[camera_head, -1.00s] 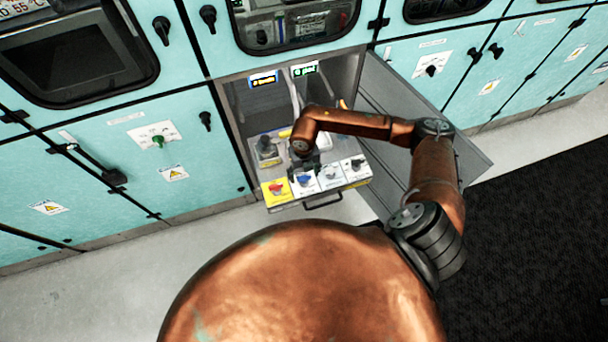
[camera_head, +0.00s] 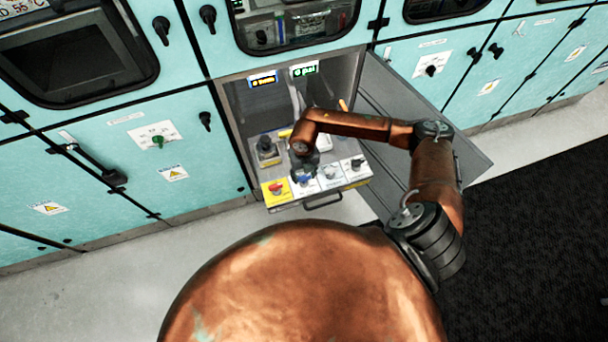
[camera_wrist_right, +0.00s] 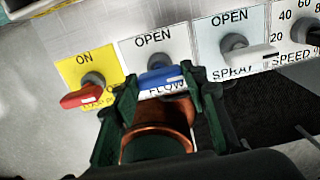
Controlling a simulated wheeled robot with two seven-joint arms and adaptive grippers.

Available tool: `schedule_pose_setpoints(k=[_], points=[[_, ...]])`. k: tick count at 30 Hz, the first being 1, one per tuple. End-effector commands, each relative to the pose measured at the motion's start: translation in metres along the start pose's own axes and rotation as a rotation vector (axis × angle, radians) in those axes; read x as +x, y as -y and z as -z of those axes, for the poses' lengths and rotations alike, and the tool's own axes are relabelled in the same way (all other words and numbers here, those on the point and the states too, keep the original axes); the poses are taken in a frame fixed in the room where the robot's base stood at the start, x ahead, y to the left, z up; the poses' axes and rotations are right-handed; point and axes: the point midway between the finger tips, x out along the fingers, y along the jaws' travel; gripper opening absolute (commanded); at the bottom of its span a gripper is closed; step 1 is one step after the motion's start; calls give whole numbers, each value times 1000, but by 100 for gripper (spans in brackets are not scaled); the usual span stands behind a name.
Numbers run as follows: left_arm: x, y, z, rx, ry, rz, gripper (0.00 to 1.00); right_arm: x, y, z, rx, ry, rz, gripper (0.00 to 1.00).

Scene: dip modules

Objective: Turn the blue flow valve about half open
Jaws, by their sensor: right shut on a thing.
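The blue flow valve (camera_wrist_right: 158,79) is on a white panel marked OPEN and FLOW in the right wrist view. Its handle lies roughly crosswise, slightly tilted, in that view. My right gripper (camera_wrist_right: 160,86) is shut on the handle, with one dark green finger at each end. In the head view the valve (camera_head: 304,180) shows as a small blue patch just below my right gripper (camera_head: 303,170). My copper right arm reaches in from the right and partly covers the drawer. The lower part of the FLOW panel is hidden by the gripper. My left gripper is not in view.
A red knob (camera_wrist_right: 82,97) on a yellow panel is left of the valve. A white SPRAY handle (camera_wrist_right: 240,62) and a black SPEED knob (camera_wrist_right: 313,35) are to the right. The open cabinet door (camera_head: 395,125) stands right of the pulled-out drawer.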

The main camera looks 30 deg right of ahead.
Motion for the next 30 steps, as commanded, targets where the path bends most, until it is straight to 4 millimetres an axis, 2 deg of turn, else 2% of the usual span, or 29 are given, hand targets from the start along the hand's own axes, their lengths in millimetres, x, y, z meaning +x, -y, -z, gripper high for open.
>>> schedule_pose_setpoints(k=[11,30], points=[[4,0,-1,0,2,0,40,1,0,0,-69,0,1,16],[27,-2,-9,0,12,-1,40,2,1,-1,-559,1,2,16]])
